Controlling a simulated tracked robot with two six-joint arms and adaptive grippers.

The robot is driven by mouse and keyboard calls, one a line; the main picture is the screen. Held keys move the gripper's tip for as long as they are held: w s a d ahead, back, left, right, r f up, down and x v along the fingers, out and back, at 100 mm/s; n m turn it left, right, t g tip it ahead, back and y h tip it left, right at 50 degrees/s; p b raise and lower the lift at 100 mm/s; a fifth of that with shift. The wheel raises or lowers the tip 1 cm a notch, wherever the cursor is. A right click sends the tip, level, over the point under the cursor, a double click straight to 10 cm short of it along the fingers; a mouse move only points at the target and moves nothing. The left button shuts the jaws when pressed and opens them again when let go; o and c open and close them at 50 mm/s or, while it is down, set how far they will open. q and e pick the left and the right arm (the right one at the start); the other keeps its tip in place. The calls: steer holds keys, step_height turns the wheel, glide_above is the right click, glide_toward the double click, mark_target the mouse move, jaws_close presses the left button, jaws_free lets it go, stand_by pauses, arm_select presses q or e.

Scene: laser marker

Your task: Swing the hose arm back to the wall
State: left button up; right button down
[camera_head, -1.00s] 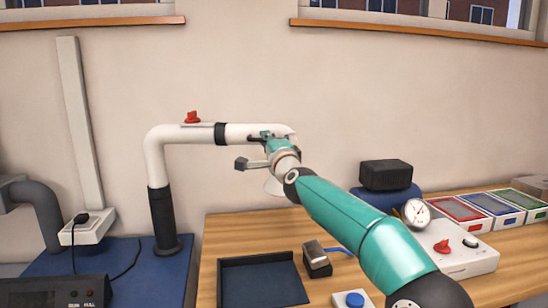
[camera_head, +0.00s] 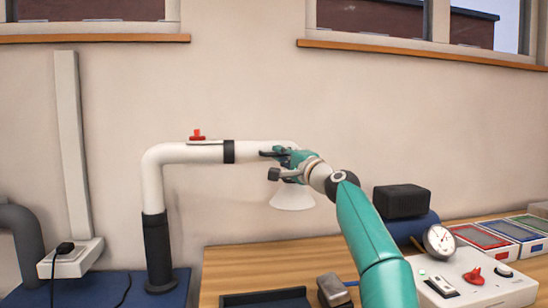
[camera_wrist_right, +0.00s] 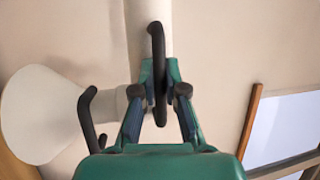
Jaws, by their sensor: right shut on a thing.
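The hose arm (camera_head: 190,153) is a white pipe that rises from a black sleeve (camera_head: 158,250) and bends to run level to the right in front of the wall. It carries a red valve handle (camera_head: 197,135), a black band and a white flared hood (camera_head: 292,198) at its right end. My right gripper (camera_head: 278,156) is at that end, above the hood. In the right wrist view its fingers (camera_wrist_right: 158,100) are shut on a black bar handle (camera_wrist_right: 157,50), and the hood (camera_wrist_right: 42,115) is to the left. My left gripper is not in view.
The wall (camera_head: 240,90) behind the pipe is bare below the window sills. A white wall duct (camera_head: 72,150) and socket box (camera_head: 72,260) are at left. The wooden bench (camera_head: 255,257) holds a dark tray, a gauge (camera_head: 439,240), a black box (camera_head: 402,201) and a white control panel.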

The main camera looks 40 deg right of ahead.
steer(key=shift+w+f, duration=0.1)
steer(key=shift+f, duration=0.2)
steer(key=c, duration=1.2)
jaws_free()
steer(key=shift+r, duration=0.15)
steer(key=shift+s, duration=0.3)
steer(key=s+f, duration=0.2)
steer(key=s, duration=0.9)
steer(key=shift+s+a+f, duration=0.15)
steer(key=shift+s+a, duration=0.05)
steer(key=shift+a, duration=0.2)
